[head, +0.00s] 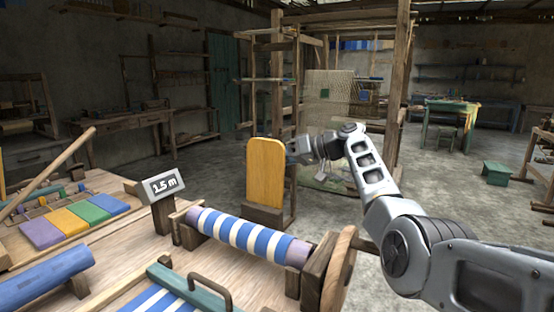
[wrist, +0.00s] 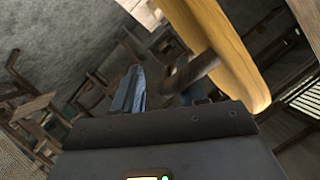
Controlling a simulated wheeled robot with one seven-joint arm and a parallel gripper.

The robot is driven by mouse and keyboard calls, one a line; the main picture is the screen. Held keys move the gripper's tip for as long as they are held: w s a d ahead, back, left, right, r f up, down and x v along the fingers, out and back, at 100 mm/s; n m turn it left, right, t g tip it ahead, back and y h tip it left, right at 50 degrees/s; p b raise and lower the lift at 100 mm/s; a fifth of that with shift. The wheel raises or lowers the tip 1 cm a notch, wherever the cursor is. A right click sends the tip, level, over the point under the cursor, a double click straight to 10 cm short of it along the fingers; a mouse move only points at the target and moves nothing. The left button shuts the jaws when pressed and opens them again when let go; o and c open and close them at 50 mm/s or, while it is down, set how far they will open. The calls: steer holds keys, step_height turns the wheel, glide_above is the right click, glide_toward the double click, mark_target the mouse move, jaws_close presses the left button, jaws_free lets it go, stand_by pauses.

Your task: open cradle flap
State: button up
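The flap looks to be the yellow upright board (head: 264,172) with a rounded top, standing on a dark wooden block at the far edge of the bench. In the wrist view, a yellow board (wrist: 225,50) crosses the upper right, and a brown wooden peg (wrist: 192,74) sticks out from it toward my fingers. My gripper (head: 293,150) is just right of the board near its top. In the wrist view, my gripper (wrist: 165,92) has its fingers apart, with the peg's end near the gap. I cannot tell whether a finger touches it.
A striped cloth roll (head: 245,234) lies in wooden supports in front of the board, with a wooden disc (head: 338,272) at its right end. A green bar with a dark handle (head: 211,290) is nearest.

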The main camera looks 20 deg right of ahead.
steer(key=v, duration=0.7)
steer(key=shift+d, duration=0.25)
steer(key=shift+r, duration=0.15)
